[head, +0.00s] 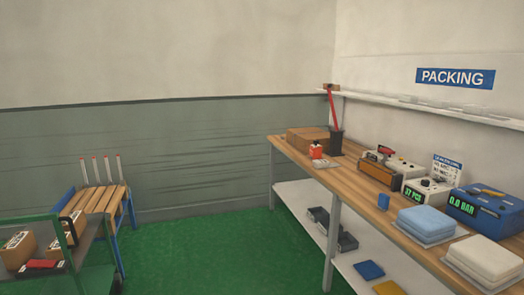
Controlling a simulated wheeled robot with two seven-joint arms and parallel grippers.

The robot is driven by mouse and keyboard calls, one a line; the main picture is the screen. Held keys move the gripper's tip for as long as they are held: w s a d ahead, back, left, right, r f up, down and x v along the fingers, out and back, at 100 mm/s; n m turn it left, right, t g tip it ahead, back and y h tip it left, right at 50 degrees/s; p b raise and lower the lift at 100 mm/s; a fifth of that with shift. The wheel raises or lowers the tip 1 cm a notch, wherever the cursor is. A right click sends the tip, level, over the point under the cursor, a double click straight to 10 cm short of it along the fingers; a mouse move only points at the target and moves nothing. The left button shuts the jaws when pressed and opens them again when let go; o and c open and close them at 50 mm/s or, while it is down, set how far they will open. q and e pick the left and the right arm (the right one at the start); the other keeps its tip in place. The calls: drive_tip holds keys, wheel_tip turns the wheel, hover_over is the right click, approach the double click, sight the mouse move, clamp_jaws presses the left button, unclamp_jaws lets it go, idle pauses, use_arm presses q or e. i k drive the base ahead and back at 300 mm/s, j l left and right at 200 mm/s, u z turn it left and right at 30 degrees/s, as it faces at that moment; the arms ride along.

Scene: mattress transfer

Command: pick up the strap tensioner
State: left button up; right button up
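No gripper of mine shows in the head view. A small tool with a red and black top (385,152) sits on the bench at the right, by a box with an orange-brown front (378,172). It may be the strap tensioner, but it is too small to tell. A flat red item (40,264) also lies on the green-framed cart at the lower left; I cannot tell what it is.
The wooden bench (300,151) along the right wall holds a cardboard box (307,140), grey device (427,190), blue device (484,208) and folded pads (427,222). A green cart (70,240) and slatted stand (98,200) are left. Green floor (215,245) between is clear.

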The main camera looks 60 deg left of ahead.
sight(315, 152)
drive_tip(key=u, duration=1.55)
drive_tip(key=i, duration=0.1)
drive_tip(key=i+j+u, duration=0.3)
drive_tip(key=i, duration=0.7)
drive_tip(key=i+j+u, duration=0.1)
drive_tip(key=i+u, duration=0.2)
drive_tip(key=i, duration=0.7)
drive_tip(key=i+z, duration=0.15)
drive_tip(key=i, duration=0.35)
drive_tip(key=i+j+z, duration=0.15)
drive_tip(key=i, duration=0.3)
drive_tip(key=i+j+z, duration=0.15)
drive_tip(key=i, duration=0.35)
drive_tip(key=i+j+z, duration=0.2)
drive_tip(key=i, duration=0.25)
